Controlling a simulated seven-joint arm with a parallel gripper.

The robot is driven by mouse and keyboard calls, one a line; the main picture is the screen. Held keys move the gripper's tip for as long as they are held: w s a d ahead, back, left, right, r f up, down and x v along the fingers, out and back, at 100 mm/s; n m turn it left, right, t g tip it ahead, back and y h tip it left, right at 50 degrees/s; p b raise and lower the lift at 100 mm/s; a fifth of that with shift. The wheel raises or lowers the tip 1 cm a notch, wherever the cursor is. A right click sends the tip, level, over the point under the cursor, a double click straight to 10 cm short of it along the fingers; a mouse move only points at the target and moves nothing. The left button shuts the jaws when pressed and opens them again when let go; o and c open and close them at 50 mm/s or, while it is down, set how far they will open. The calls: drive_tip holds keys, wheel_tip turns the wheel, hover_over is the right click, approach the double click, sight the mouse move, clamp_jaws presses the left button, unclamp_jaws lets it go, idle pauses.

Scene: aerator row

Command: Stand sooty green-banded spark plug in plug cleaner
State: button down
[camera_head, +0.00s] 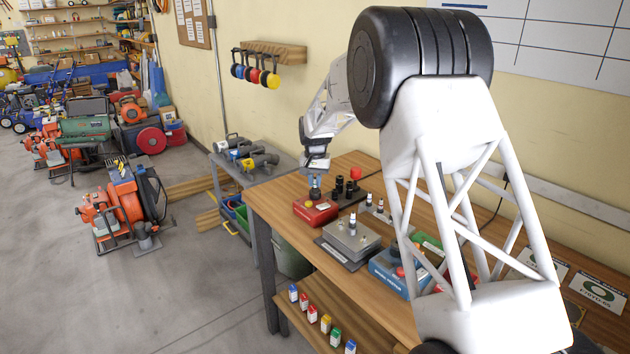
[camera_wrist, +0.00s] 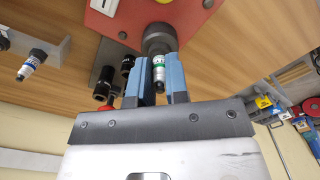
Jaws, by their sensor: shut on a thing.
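A spark plug with a green band (camera_wrist: 159,62) sits between the two blue fingers of my gripper (camera_wrist: 161,68) in the wrist view. My gripper is shut on it. The plug's far end points at the dark round port (camera_wrist: 158,38) on the red plug cleaner (camera_wrist: 128,24). I cannot tell whether that end is inside the port or just short of it. In the head view my gripper (camera_head: 315,184) is directly above the red cleaner (camera_head: 328,215), near its back, and the plug is too small to make out clearly.
Black sockets (camera_head: 347,188) stand right behind the cleaner, with a red knob (camera_head: 355,173) beside them. A grey block (camera_head: 352,240) with a plug on it and a blue box (camera_head: 388,272) are nearer on the bench. Small coloured boxes (camera_head: 312,314) line the lower shelf.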

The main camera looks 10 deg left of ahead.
drive_tip(key=c, duration=1)
unclamp_jaws()
drive_tip(key=shift+c, duration=0.2)
drive_tip(key=shift+r, duration=3.5)
